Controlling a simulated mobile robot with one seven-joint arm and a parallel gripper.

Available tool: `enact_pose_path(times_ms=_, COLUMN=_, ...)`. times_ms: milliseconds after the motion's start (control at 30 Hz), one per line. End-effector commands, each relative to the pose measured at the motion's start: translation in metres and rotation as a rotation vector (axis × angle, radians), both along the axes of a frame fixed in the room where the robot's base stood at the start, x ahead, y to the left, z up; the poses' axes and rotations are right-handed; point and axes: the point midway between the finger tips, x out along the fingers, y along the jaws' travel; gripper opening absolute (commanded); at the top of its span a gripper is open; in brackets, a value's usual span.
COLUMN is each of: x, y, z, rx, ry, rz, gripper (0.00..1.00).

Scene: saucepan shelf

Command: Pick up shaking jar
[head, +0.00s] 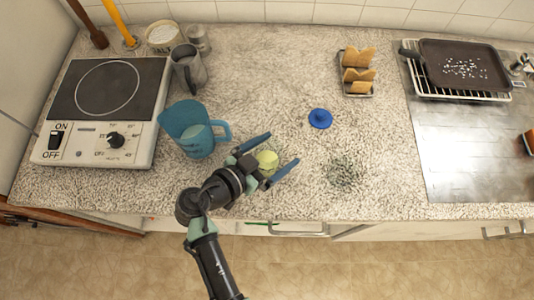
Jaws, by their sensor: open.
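My gripper (283,149) is open over the front middle of the counter. Its two blue-grey fingers are spread apart, pointing up and right in the picture. A small pale yellow-green round thing (267,160), seen from above, shows between the fingers close to the palm. It may be the top of the shaking jar; its lower part is hard to make out. I cannot tell whether the fingers touch it. A small grey shaker-like jar (198,39) stands upright at the back left, well away from my gripper.
A blue jug (195,130) stands just left of my gripper. A blue lid-like piece (320,118) lies to the right. Behind are a grey mug (187,70), a salt pot (162,35) and a toast rack (357,75). A hotplate (105,100) is left; a pan (465,65) is right.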

Motion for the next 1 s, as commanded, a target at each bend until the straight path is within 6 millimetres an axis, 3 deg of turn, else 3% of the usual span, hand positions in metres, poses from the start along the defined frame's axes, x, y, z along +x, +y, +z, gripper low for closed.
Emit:
enact_pose_path(times_ms=67, x=-0.0001, y=0.0001, z=0.0001, rx=0.0, ry=0.0, rz=0.0, gripper=0.98)
enact_pose_path(times_ms=600, x=-0.0004, y=0.0004, z=0.0004, rx=-0.001, ry=0.001, rz=0.0, gripper=0.01)
enact_pose_path(times_ms=1000, x=0.0002, y=0.0004, z=0.0038, rx=0.0, ry=-0.003, rz=-0.001, gripper=0.0)
